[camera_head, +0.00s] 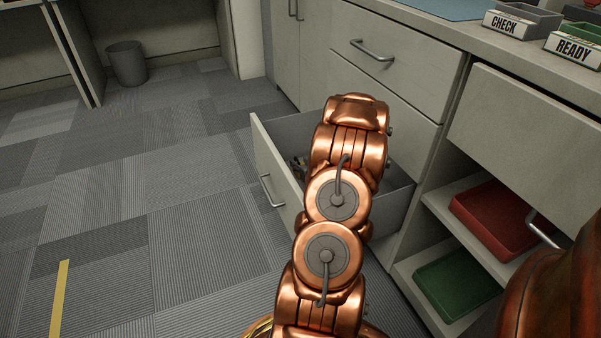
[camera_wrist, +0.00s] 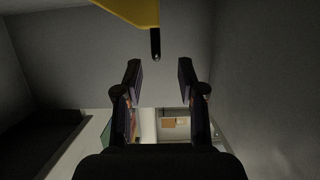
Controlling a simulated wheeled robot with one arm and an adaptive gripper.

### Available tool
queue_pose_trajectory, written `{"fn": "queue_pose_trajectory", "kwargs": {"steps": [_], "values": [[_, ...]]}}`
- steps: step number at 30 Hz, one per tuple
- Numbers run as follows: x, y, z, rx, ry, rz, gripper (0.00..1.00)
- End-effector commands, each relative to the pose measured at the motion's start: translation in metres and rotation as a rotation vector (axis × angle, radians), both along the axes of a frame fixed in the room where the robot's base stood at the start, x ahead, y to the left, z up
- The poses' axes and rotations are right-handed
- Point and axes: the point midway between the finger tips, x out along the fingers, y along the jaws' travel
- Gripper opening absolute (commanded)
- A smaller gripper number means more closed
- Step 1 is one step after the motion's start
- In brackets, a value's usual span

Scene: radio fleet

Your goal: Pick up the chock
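A yellow angular piece (camera_wrist: 135,10) with a short dark rod hanging from it shows at the top edge of the wrist view, cut off by the frame. It may be the chock, but I cannot tell for sure. My gripper (camera_wrist: 159,75) is open, with a clear gap between its two dark fingers. The yellow piece and the rod's tip lie beyond the fingertips in the picture, apart from them. In the head view my copper arm reaches over an open drawer (camera_head: 270,160) and hides much of its inside, and my gripper is hidden there.
Small items (camera_head: 299,166) show in the drawer left of my arm. Right of it, open shelves hold a red tray (camera_head: 495,215) and a green tray (camera_head: 455,283). Bins marked CHECK (camera_head: 507,24) and READY (camera_head: 572,48) stand on the counter.

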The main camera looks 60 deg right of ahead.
Motion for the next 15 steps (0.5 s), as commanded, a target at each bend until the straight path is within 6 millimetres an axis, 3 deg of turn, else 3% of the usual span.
{"fn": "queue_pose_trajectory", "kwargs": {"steps": [15], "values": [[0.033, -0.025, -0.020, -0.003, -0.001, -0.002, 0.39]]}}
